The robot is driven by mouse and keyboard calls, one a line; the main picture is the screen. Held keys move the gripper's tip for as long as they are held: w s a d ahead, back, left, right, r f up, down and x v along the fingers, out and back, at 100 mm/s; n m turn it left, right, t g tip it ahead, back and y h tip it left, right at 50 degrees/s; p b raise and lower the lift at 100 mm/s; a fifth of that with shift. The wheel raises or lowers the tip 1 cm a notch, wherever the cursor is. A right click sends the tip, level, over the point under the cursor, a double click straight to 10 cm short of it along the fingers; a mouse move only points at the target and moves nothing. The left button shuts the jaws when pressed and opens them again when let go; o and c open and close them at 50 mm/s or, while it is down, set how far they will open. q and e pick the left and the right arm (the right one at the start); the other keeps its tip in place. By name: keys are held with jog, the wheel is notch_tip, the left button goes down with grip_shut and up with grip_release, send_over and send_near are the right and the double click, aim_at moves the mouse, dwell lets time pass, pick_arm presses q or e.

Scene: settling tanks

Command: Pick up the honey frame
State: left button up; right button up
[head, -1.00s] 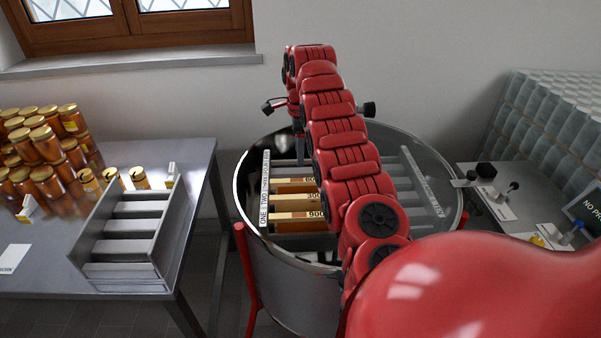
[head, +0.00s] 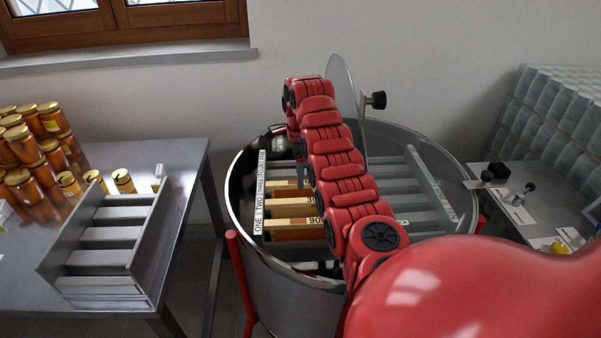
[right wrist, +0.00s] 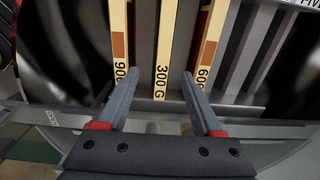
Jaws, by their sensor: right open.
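Several wooden-topped honey frames stand in slots inside the round steel drum (head: 330,283). The front frame (head: 290,224) is marked with a number starting 90, the middle frame (head: 288,202) sits behind it, and another (head: 287,185) is farther back. In the right wrist view, the frame marked 300 G (right wrist: 164,60) stands between frames marked 90-something (right wrist: 118,45) and 600 (right wrist: 211,40). My right gripper (right wrist: 160,84) is open and empty, its fingertips on either side of the 300 G frame's end. In the head view my arm hides the gripper's fingertips. My left gripper is out of view.
A grey slotted rack (head: 150,240) and several honey jars (head: 30,165) are on the left table. A clear round panel (head: 345,110) stands upright behind my arm. A right-hand bench (head: 530,195) holds small items.

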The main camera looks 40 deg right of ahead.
send_over(301, 200)
jog(key=f, duration=0.5)
jog(key=shift+a+f+b, duration=0.3)
jog(key=shift+a, duration=0.05)
jog(key=shift+s+d+f+p, duration=0.1)
jog(key=shift+f+p, duration=0.2)
jog(key=shift+f, duration=0.5)
jog(key=shift+f+p, duration=0.55)
jog(key=shift+p, duration=0.1)
jog(key=shift+d+f+p, duration=0.15)
jog(key=shift+f+p, duration=0.2)
jog(key=shift+f, duration=1.75)
grip_shut()
